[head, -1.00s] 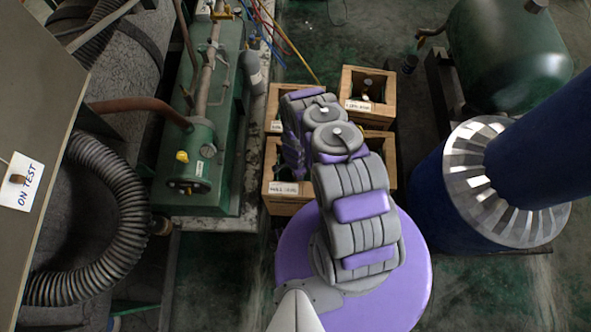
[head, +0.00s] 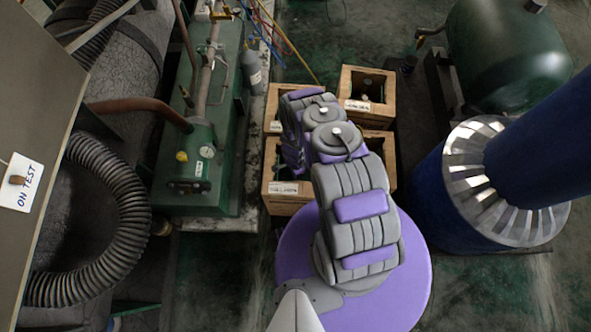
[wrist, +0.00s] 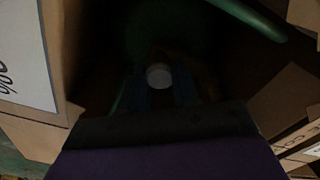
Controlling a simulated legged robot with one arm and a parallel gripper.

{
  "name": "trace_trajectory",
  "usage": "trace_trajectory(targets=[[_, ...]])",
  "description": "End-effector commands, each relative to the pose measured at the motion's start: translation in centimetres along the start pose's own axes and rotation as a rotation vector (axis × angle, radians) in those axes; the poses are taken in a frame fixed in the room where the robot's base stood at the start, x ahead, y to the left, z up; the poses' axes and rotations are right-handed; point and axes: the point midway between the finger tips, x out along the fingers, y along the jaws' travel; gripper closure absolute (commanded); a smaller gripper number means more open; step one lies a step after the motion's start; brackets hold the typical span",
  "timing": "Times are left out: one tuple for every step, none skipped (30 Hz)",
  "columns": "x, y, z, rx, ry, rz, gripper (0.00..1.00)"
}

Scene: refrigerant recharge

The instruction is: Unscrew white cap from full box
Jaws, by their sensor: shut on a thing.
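The white cap (wrist: 159,76) shows as a pale round disc in the dark middle of the wrist view, between the fingers of my gripper (wrist: 160,92). My gripper is shut on it. The fingers are in deep shadow, so their exact contact is hard to see. The cap is inside an open-topped wooden box; the box's lit wall (wrist: 68,70) with a white label stands at the left of the wrist view. In the head view my arm reaches down into the front left box (head: 285,205) and hides my gripper and the cap.
Another box (head: 355,106) with a bottle inside stands at the back right of the group. A green machine (head: 195,100) flanks the boxes on the left. A blue drum with a slatted metal collar (head: 465,205) stands on the right.

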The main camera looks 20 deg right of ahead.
Motion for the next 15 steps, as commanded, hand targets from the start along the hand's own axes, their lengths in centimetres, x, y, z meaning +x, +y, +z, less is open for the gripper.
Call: trace_trajectory(targets=[[-0.01, -0.05, 0.01, -0.002, 0.0, -0.001, 0.98], [0.0, -0.06, 0.02, -0.01, 0.0, -0.001, 0.98], [0.01, -0.07, 0.02, -0.037, 0.0, -0.001, 0.98], [0.01, -0.08, 0.03, -0.072, 0.0, -0.001, 0.98], [0.02, -0.09, 0.03, -0.113, 0.0, -0.001, 0.98], [0.02, -0.11, 0.03, -0.171, 0.0, -0.001, 0.98], [0.02, -0.12, 0.04, -0.211, 0.0, -0.001, 0.98], [0.01, -0.13, 0.04, -0.246, 0.0, -0.002, 0.98], [0.0, -0.14, 0.04, -0.283, 0.0, -0.002, 0.98], [-0.01, -0.14, 0.05, -0.302, 0.0, -0.002, 0.98], [-0.02, -0.14, 0.05, -0.312, 0.0, -0.002, 0.98], [-0.03, -0.14, 0.05, -0.319, 0.0, -0.002, 0.98], [-0.03, -0.13, 0.05, -0.32, 0.0, -0.002, 0.98], [-0.04, -0.14, 0.05, -0.319, 0.0, -0.002, 0.98], [-0.04, -0.14, 0.04, -0.318, 0.0, -0.002, 0.98]])
